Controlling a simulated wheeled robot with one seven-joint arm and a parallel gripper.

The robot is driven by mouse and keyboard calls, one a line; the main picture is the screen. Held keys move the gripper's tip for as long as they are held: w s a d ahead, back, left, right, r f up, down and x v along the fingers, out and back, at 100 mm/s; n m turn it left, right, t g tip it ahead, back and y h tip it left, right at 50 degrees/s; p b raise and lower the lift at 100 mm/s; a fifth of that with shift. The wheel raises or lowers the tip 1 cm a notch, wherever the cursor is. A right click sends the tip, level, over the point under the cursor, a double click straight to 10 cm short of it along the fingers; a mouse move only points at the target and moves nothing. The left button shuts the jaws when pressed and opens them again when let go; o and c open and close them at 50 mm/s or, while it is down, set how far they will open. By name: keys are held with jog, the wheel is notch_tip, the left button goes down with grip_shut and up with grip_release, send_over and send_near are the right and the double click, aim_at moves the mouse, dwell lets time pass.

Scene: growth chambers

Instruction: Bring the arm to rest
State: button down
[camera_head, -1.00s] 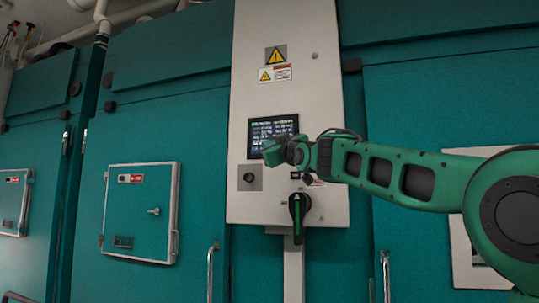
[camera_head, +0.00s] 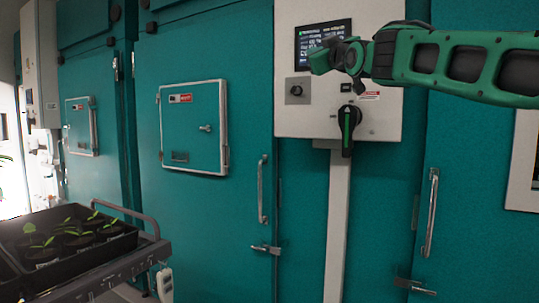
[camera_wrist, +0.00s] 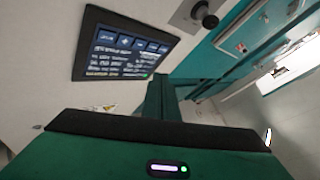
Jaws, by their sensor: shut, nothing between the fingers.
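My green arm (camera_head: 455,62) reaches in from the right, in front of a pale control panel (camera_head: 385,120). My gripper (camera_head: 322,60) is at its left end, overlapping the lower part of the panel's screen (camera_head: 308,35). It is small here, and whether it touches the panel cannot be told. In the wrist view, my gripper (camera_wrist: 160,98) is shut and empty, pointing away from the camera. The screen (camera_wrist: 120,52) shows to its left there, with no finger seen on it.
A black rotary handle (camera_head: 348,130) and a round knob (camera_head: 296,90) are on the panel below my gripper. Teal chamber doors (camera_head: 240,220) with metal handles stand around it. A cart (camera_head: 140,258) with a black tray of seedlings (camera_head: 70,235) stands at lower left.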

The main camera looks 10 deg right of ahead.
jog(key=s+d+f+m+g+h, duration=0.1)
jog(key=s+f+g, duration=0.15)
jog(key=f, duration=0.85)
jog(key=s+d+f+m+g, duration=0.1)
jog(key=s+f+g, duration=0.15)
jog(key=f, duration=0.85)
jog(key=s+d+f+m+g+h, duration=0.1)
jog(key=s+d+f+m+g, duration=0.15)
jog(key=f, duration=0.95)
jog(key=s+f+g, duration=0.5)
jog(key=s+f, duration=0.4)
jog(key=f, duration=0.4)
jog(key=s+d+f+m+g, duration=0.2)
jog(key=s+f+m+g, duration=0.15)
jog(key=s+f, duration=1.05)
jog(key=s+d+f+m+g, duration=0.1)
jog(key=s+d+m+g, duration=0.1)
jog(key=s+d, duration=0.3)
jog(key=s+d+f+m+g, duration=0.1)
jog(key=s+d+m+g, duration=0.2)
jog(key=s, duration=0.9)
jog(key=d, duration=0.3)
